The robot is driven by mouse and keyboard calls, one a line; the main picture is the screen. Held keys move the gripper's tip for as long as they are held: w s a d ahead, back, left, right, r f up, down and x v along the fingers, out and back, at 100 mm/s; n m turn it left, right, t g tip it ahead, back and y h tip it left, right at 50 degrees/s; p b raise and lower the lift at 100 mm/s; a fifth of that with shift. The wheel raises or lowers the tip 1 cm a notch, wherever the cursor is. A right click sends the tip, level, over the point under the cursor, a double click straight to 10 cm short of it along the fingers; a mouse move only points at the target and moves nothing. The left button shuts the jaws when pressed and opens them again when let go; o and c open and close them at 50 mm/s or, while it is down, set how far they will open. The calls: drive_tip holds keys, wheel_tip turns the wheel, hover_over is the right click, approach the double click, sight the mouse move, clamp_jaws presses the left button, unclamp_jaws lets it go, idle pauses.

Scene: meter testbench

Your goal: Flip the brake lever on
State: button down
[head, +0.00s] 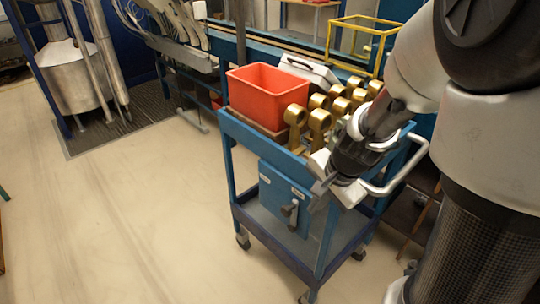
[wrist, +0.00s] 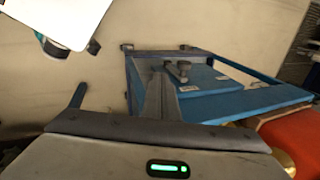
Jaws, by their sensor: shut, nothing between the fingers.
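The brake lever (head: 292,215) is a small grey handle on the front of a blue box (head: 272,190) fixed to the side of a blue cart. In the head view the handle points downward. The lever also shows in the wrist view (wrist: 182,71), just beyond and right of my fingertips. My gripper (head: 320,190) is shut and empty. It is up and to the right of the lever in the head view, and apart from it as far as I can tell. In the wrist view my closed fingers (wrist: 156,82) cover part of the blue box.
The blue cart (head: 229,122) carries a red bin (head: 265,95) and several brass meters (head: 319,122). A white push handle (head: 398,178) juts from its right end. Metal tanks (head: 72,75) stand at the far left. The floor left of the cart is clear.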

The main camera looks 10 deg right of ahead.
drive_tip(key=b, duration=0.4)
approach(295, 212)
drive_tip(key=shift+s+a+f, duration=1)
drive_tip(key=shift+a+f, duration=0.3)
drive_tip(key=shift+f, duration=0.7)
drive_tip(key=shift+r, duration=0.2)
